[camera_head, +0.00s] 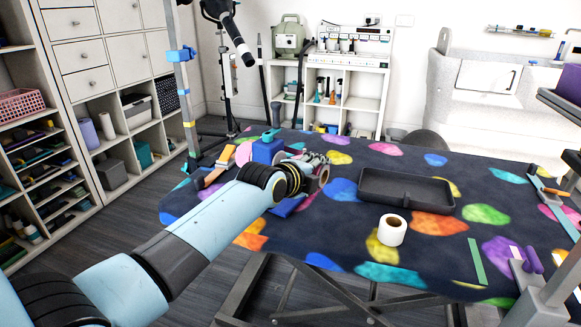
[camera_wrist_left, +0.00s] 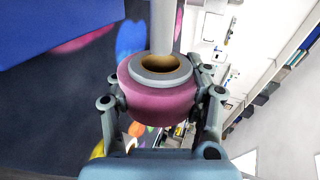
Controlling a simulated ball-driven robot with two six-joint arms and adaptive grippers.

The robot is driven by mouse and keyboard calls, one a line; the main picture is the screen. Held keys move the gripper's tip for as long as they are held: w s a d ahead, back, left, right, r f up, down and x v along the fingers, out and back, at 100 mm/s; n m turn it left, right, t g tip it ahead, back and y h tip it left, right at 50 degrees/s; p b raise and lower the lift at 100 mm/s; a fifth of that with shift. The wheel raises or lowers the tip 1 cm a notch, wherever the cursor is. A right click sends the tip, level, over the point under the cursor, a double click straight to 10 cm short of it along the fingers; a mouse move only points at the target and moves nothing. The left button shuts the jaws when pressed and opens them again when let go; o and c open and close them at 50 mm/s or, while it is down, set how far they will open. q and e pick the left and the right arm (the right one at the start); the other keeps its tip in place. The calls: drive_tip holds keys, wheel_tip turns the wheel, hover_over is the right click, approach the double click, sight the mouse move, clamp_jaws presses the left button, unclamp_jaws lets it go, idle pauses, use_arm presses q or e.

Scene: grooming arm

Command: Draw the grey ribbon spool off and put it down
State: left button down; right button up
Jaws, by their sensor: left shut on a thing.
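My left gripper (camera_head: 308,172) reaches over the patterned table from the lower left. In the left wrist view the left gripper (camera_wrist_left: 162,98) is shut on a spool (camera_wrist_left: 157,92), with a finger on each side. The spool is purple-pink around its side, with a grey rim and a brown hollow core. In the head view the spool (camera_head: 323,173) is small and partly hidden by the gripper. A pale grey rod (camera_wrist_left: 165,25) shows directly beyond the spool's rim; the core looks empty, but I cannot tell whether they touch. My right gripper is not in view.
A dark shallow tray (camera_head: 405,202) and a white roll (camera_head: 392,230) lie on the patterned table (camera_head: 330,248). A blue block (camera_head: 268,151) and small items crowd its far left. An upright post (camera_head: 183,100) stands beyond them. The table's front middle is mostly clear.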

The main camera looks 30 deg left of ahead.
use_arm(q)
drive_tip(key=shift+d, duration=1.05)
drive_tip(key=s+d+p, duration=0.4)
drive_tip(key=s+p, duration=0.1)
drive_tip(key=s, duration=0.1)
drive_tip(key=shift+s+d+p, duration=0.15)
drive_tip(key=shift+s+p, duration=0.2)
drive_tip(key=shift+s, duration=0.05)
